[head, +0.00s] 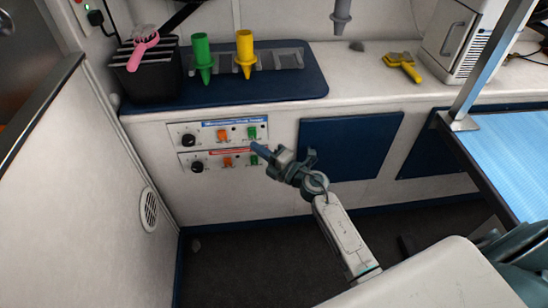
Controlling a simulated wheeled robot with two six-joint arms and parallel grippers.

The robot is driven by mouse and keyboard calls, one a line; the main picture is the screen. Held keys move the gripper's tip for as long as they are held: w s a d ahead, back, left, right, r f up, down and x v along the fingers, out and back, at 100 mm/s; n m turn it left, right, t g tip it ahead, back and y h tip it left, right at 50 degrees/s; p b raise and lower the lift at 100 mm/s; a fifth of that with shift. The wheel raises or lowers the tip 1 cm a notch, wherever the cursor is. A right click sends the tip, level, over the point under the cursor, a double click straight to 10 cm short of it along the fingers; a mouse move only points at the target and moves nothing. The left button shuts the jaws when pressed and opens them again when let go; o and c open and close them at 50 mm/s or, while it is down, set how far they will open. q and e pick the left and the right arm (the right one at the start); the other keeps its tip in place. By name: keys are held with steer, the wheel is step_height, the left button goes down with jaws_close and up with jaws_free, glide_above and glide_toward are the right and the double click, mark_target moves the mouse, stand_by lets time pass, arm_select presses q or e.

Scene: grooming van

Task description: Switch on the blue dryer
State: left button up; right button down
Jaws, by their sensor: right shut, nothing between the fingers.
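A control panel with a blue label strip (230,123) is set in the white cabinet front. It has a black knob (188,140), an orange switch (222,135) and a green switch (252,132). Just below it is a similar panel with a red label strip (232,151). My right gripper (257,149) is shut and empty, its tips pointing at the panels, just below the upper green switch and close to the lower green switch (254,160). I cannot tell whether it touches anything. The switch positions are too small to read. My left gripper is out of view.
Above the panels, a counter with a dark blue mat (300,92) holds a green nozzle (202,58), a yellow nozzle (245,54) and a black bin (150,75). A yellow clipper-like tool (403,66) lies farther right. A blue-topped table (515,150) stands at the right.

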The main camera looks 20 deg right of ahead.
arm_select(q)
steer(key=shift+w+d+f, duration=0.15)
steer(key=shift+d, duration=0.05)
arm_select(e)
steer(key=w, duration=0.2)
steer(key=w+d, duration=0.1)
steer(key=shift+w+d+r, duration=0.1)
steer(key=shift+w+r, duration=0.15)
steer(key=shift+r, duration=0.05)
steer(key=shift+r, duration=0.1)
steer(key=shift+w+r, duration=0.2)
steer(key=shift+f, duration=0.1)
steer(key=shift+s+d+f, duration=0.1)
steer(key=shift+s+d, duration=0.05)
steer(key=shift+d, duration=0.05)
glide_toward(250, 131)
steer(key=v, duration=0.4)
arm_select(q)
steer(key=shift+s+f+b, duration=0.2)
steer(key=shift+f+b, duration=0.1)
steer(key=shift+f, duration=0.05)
arm_select(e)
steer(key=shift+s+f, duration=0.1)
steer(key=shift+s, duration=0.1)
